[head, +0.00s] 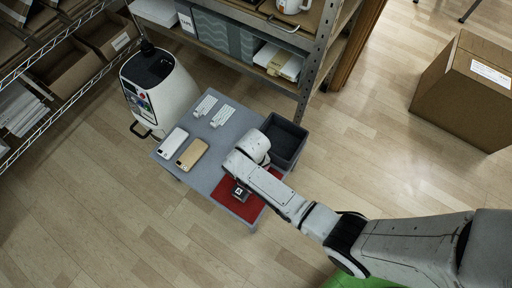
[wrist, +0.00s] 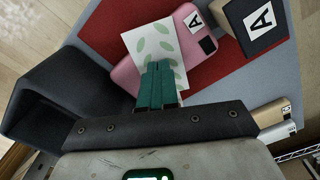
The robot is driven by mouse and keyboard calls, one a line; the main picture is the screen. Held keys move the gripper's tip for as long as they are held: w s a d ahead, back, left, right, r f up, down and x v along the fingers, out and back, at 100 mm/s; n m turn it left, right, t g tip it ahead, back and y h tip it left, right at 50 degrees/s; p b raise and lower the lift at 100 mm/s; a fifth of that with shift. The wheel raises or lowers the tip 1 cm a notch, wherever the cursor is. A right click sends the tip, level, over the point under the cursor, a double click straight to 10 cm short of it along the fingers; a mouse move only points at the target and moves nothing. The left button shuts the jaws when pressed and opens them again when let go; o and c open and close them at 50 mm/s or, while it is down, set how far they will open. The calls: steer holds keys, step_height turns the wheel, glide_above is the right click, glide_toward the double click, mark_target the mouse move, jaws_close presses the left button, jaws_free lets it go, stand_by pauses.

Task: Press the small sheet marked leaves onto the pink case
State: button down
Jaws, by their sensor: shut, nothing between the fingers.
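The pink case (wrist: 201,65) lies on the red mat in the wrist view, with a white A label and a dark square near its right end. The small white sheet with green leaf marks (wrist: 148,40) lies over the left part of the case, tilted, and sticks out past its edge. My gripper (wrist: 160,66) is shut with nothing between its teal fingers. Its fingertips are over the lower part of the sheet; I cannot tell whether they touch it. In the head view my arm hides the pink case and the sheet.
On the grey table (head: 222,150) are a white case (head: 173,142), a tan case (head: 192,154) and white sheets (head: 205,106). A dark block marked A (head: 241,194) is on the red mat (head: 227,197). A dark open bin (head: 299,153) stands at the right; shelving rises behind.

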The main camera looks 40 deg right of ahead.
steer(key=shift+f, duration=0.45)
stand_by(1.5)
steer(key=shift+r+p, duration=3)
steer(key=shift+r, duration=0.05)
